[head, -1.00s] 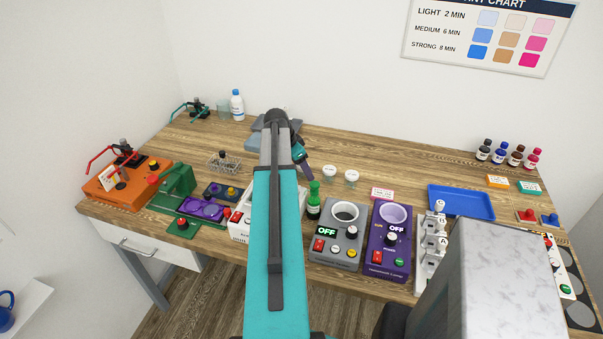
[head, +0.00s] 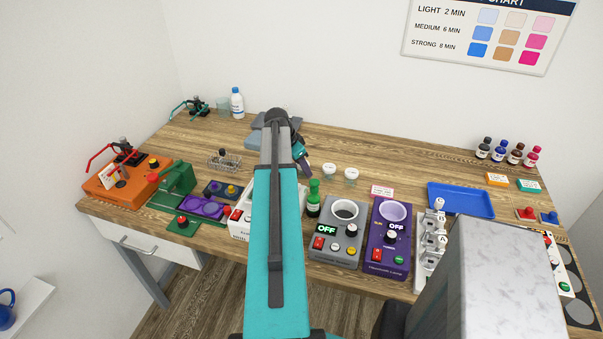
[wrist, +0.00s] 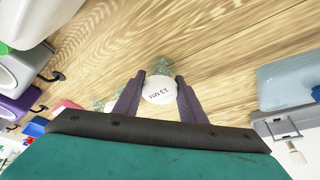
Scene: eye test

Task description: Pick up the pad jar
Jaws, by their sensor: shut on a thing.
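In the wrist view a jar with a round white lid (wrist: 158,91) sits between the two dark fingers of my gripper (wrist: 160,88). Black lettering shows on the lid, and pale green glass shows past its edge. The fingers are shut on this jar. In the head view my gripper (head: 303,162) is low over the table, behind my teal arm.
A green bottle (head: 314,198), a grey device (head: 336,228) and a purple lamp (head: 389,238) stand in front of the jars. A blue tray (head: 461,201) is to the right. A grey-blue device (head: 262,137) is behind my arm. The table behind the jars is clear.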

